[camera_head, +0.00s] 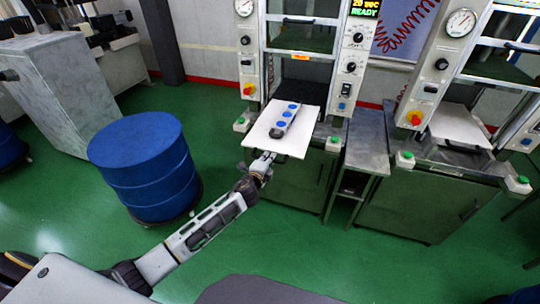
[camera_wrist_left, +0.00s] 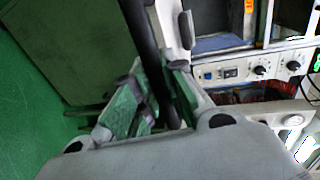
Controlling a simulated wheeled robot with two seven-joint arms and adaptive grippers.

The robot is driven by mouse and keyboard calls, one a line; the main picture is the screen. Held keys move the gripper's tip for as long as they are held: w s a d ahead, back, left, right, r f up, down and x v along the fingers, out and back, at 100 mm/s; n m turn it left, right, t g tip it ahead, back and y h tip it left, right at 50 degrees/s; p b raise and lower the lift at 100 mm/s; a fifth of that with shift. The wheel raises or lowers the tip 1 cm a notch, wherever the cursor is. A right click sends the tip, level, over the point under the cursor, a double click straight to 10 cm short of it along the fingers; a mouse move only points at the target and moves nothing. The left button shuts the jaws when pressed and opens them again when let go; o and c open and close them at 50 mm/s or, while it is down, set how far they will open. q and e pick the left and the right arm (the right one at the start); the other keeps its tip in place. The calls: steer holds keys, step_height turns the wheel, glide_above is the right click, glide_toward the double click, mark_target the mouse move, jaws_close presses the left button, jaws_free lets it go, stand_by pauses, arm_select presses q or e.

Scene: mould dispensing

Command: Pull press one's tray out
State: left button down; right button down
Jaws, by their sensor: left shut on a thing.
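A white tray (camera_head: 262,138) juts forward out of the press in the middle of the head view (camera_head: 349,60), over the green cabinet front. A dark mould with blue round spots (camera_head: 285,121) lies on it. My left gripper (camera_head: 263,160) is at the tray's front edge, shut on its handle. In the left wrist view a dark handle bar (camera_wrist_left: 140,28) runs between the green-padded fingers of this gripper (camera_wrist_left: 150,100), and a pale tray edge (camera_wrist_left: 172,22) shows beside it. My right gripper is not in view.
A blue drum (camera_head: 145,165) stands on the green floor left of my arm. A second press with its own white tray (camera_head: 460,126) stands at the right. A small grey side table (camera_head: 367,150) is between the presses. The floor (camera_head: 290,235) in front is clear.

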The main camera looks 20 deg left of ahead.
arm_select(q)
steer(key=shift+f+v, duration=0.25)
steer(key=shift+v, duration=0.95)
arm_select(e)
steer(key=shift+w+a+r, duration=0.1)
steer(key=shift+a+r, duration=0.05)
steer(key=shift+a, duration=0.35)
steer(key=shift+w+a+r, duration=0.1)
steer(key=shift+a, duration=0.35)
arm_select(q)
steer(key=shift+s, duration=0.1)
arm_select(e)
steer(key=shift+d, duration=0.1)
arm_select(q)
steer(key=c, duration=1.5)
jaws_free()
steer(key=shift+o, duration=0.2)
steer(key=v, duration=1.2)
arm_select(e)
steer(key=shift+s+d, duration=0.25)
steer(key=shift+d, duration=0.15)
